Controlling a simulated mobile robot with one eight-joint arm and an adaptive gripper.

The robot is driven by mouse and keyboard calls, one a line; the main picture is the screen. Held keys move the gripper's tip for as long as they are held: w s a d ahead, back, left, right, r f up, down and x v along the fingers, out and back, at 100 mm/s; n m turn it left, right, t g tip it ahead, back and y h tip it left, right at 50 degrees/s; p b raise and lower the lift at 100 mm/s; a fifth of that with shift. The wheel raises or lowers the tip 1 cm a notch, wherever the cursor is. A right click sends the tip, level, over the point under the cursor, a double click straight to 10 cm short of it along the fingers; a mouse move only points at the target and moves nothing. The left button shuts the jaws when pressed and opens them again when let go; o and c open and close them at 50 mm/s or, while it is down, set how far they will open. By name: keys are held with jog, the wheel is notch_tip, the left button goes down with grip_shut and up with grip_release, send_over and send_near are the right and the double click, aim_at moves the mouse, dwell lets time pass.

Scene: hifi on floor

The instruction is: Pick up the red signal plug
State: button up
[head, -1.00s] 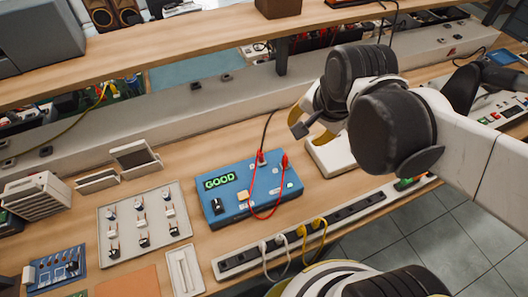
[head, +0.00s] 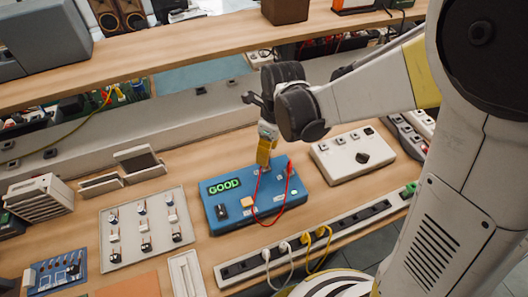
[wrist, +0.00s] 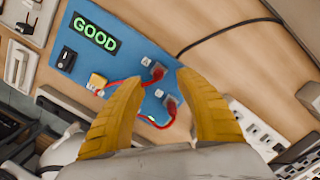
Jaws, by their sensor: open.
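The blue box (head: 232,206) with a green GOOD display (head: 223,186) lies on the bench. A red cable joins two red plugs on it; I cannot tell which is the signal plug. In the head view my gripper (head: 264,163) points down with its yellow fingers over the box's back edge, largely hiding the left plug. The right plug (head: 289,169) stands clear beside it. In the wrist view my gripper (wrist: 160,82) is open and empty. One plug (wrist: 157,70) shows just beyond the fingertips, the other (wrist: 171,103) between the fingers.
A white power strip (head: 236,270) with yellow and white plugs runs along the front. A white panel box (head: 350,165) stands to the right. A tray of small parts (head: 120,262) is at left. A black cable (wrist: 215,35) runs behind the blue box. A shelf (head: 180,50) overhangs the back.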

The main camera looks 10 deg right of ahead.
jog(key=f+b, duration=0.1)
jog(key=f, duration=0.3)
jog(key=f+b, duration=0.1)
jog(key=f, duration=0.1)
jog(key=shift+a+b, duration=0.25)
jog(key=shift+b, duration=0.1)
jog(key=shift+r, duration=0.15)
grip_shut()
